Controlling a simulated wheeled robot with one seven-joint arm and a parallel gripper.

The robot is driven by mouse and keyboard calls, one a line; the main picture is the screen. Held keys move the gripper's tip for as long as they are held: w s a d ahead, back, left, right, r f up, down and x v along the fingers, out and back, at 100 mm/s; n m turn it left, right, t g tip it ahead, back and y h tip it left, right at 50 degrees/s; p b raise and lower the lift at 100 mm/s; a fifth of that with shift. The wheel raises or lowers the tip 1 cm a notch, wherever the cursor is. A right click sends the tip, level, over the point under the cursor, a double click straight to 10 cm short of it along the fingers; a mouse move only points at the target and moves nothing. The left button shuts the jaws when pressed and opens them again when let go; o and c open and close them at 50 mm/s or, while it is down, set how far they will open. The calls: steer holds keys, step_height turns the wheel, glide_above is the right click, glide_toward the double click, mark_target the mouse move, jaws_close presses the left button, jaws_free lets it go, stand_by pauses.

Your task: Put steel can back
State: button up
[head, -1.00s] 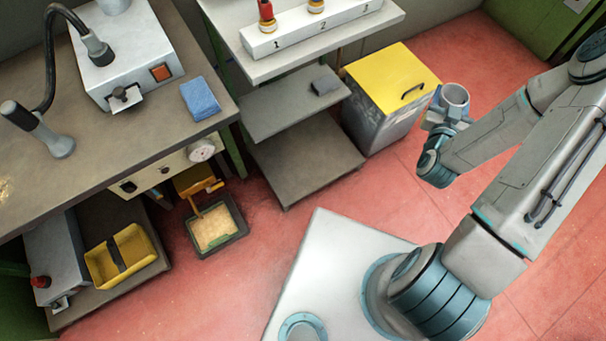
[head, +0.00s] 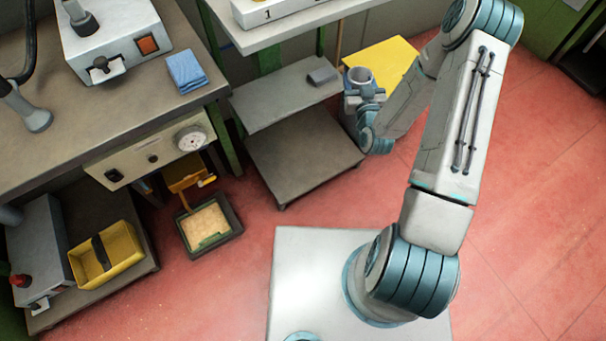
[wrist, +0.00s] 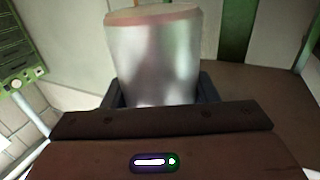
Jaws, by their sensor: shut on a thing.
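The steel can (head: 360,80) is a plain grey metal cylinder with an open top in the head view. My gripper (head: 366,95) is shut on it and holds it upright, in front of the yellow-lidded bin. In the wrist view the can (wrist: 155,55) fills the middle, between the dark fingers (wrist: 155,98) of my gripper. The bottom part of the can is hidden by the gripper.
A grey two-level shelf cart (head: 300,150) stands left of the can, with a small dark block (head: 322,76) on its upper shelf. The yellow-lidded bin (head: 392,55) is partly behind my arm. A workbench (head: 110,120) is at left. Red floor at right is open.

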steer(key=w+a+f+n+g+y+b, duration=0.1)
steer(key=w+a+f+n+y+b, duration=0.15)
steer(key=f+b, duration=0.8)
steer(key=w+a+f+n+g+y+b, duration=0.1)
steer(key=w+f+n+g+y+b, duration=0.3)
steer(key=f, duration=1.2)
steer(key=w+a+f+t+y+b, duration=0.1)
steer(key=w+a+f+y+b, duration=0.1)
steer(key=f+b, duration=0.85)
steer(key=shift+s+a+f+b, duration=0.65)
steer(key=shift+s+a+f, duration=0.2)
steer(key=shift+a+f, duration=1.15)
steer(key=shift+s+a+f+b, duration=0.75)
steer(key=shift+a+f, duration=0.8)
steer(key=shift+f, duration=0.9)
steer(key=shift+s+a+f+b, duration=0.55)
steer(key=shift+s+a+f, duration=0.4)
steer(key=shift+a+f, duration=1.05)
steer(key=shift+d+f, duration=0.2)
steer(key=shift+d, duration=0.05)
steer(key=shift+f+b, duration=0.35)
steer(key=shift+b, duration=0.1)
